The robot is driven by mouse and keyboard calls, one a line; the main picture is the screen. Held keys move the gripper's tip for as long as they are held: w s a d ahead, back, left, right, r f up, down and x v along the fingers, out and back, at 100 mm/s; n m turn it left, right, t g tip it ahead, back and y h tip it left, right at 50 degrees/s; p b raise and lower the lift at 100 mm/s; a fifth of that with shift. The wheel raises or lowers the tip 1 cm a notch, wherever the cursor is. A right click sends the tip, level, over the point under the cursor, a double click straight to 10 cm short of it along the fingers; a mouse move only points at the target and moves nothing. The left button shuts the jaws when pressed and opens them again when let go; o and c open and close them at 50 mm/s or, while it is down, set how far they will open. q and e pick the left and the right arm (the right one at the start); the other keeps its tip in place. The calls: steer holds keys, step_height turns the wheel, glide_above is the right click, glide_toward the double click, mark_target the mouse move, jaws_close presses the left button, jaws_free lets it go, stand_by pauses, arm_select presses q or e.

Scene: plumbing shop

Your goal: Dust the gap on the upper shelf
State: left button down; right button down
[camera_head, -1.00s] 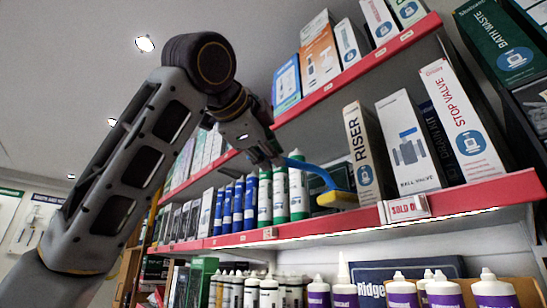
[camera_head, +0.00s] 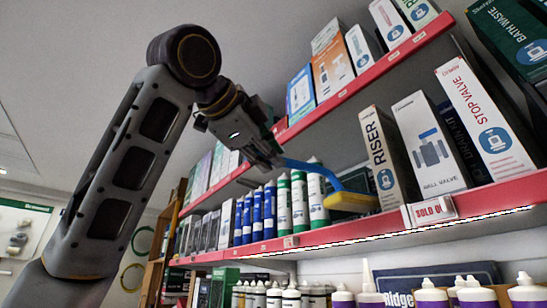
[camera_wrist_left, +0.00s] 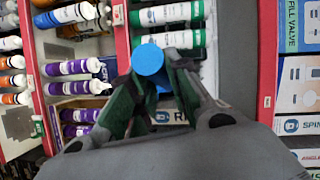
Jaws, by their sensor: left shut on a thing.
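My left gripper (camera_head: 274,160) is shut on a duster with a blue handle (camera_head: 305,167) and a yellow head (camera_head: 350,202). The yellow head is at the front of the middle visible shelf (camera_head: 370,227), in the gap between green-and-white tubes (camera_head: 318,199) and the RISER box (camera_head: 379,150). I cannot tell whether it touches the shelf. In the left wrist view the round blue handle end (camera_wrist_left: 148,60) shows between the green-sided fingers; the yellow head is hidden there. My right gripper is not in view.
A SOLD OUT tag (camera_head: 432,211) is on the shelf edge right of the gap. Blue tubes (camera_head: 258,213) stand left of the green-and-white ones. Another shelf (camera_head: 372,85) with boxes runs above.

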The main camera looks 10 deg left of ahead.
arm_select(q)
steer(key=s+a+b, duration=0.1)
steer(key=s+a, duration=0.4)
steer(key=shift+a, duration=0.15)
stand_by(1.0)
steer(key=shift+s, duration=0.1)
stand_by(1.2)
